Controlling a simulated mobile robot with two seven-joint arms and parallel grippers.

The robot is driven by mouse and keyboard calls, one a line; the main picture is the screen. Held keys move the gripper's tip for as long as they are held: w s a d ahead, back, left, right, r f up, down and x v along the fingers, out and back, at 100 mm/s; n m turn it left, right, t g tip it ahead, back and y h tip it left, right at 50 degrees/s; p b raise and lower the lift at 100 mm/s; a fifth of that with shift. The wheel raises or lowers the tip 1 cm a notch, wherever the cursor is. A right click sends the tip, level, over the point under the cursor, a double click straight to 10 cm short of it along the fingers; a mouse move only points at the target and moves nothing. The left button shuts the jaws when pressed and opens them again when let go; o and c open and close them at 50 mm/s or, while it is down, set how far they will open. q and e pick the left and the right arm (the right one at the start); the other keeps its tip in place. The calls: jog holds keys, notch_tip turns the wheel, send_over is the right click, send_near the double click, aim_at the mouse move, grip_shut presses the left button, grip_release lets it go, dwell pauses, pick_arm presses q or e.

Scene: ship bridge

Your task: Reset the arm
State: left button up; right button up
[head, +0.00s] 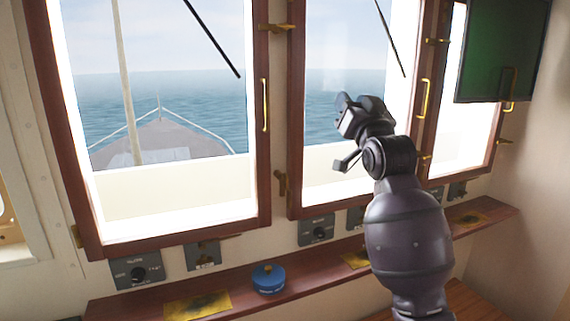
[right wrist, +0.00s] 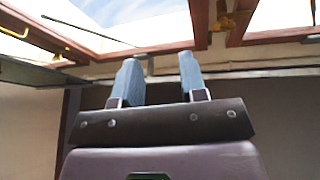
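My right arm (head: 408,235) rises from the lower right in the head view, in front of the windows. My right gripper (head: 346,132) is raised, points up and to the left, and stands in front of the middle window. In the right wrist view its two fingers (right wrist: 158,75) are spread apart with nothing between them. My left arm and left gripper are not in view.
A narrow wooden shelf (head: 325,271) runs below the windows and carries a blue round tin (head: 268,279) and yellowish plates (head: 197,305). Small control panels (head: 137,272) sit above it. A dark screen (head: 503,50) hangs at the upper right. Brass handles (head: 264,105) are on the window frames.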

jog(key=s+d+f+n+g+h, duration=0.1)
jog(key=s+d+f, duration=0.25)
jog(key=f, duration=0.85)
jog(key=s+d+f+g+h, duration=0.15)
jog(key=s+f, duration=0.25)
jog(key=f, duration=0.7)
jog(key=s+d+f+n+g, duration=0.1)
jog(key=s+d+f+g, duration=0.15)
jog(key=f, duration=0.95)
jog(key=s+d+f+g+h, duration=0.1)
jog(key=s+d+f+g, duration=0.1)
jog(key=s+f, duration=1)
jog(key=s+d+f+m+g+h, duration=0.1)
jog(key=s+d+f+g, duration=0.2)
jog(key=s+f, duration=1)
jog(key=s+d, duration=0.1)
jog(key=s, duration=0.1)
jog(key=shift+s+d+g, duration=0.2)
jog(key=shift+s+g, duration=0.1)
jog(key=shift+s, duration=0.05)
jog(key=shift+h, duration=0.25)
jog(key=shift+c, duration=0.2)
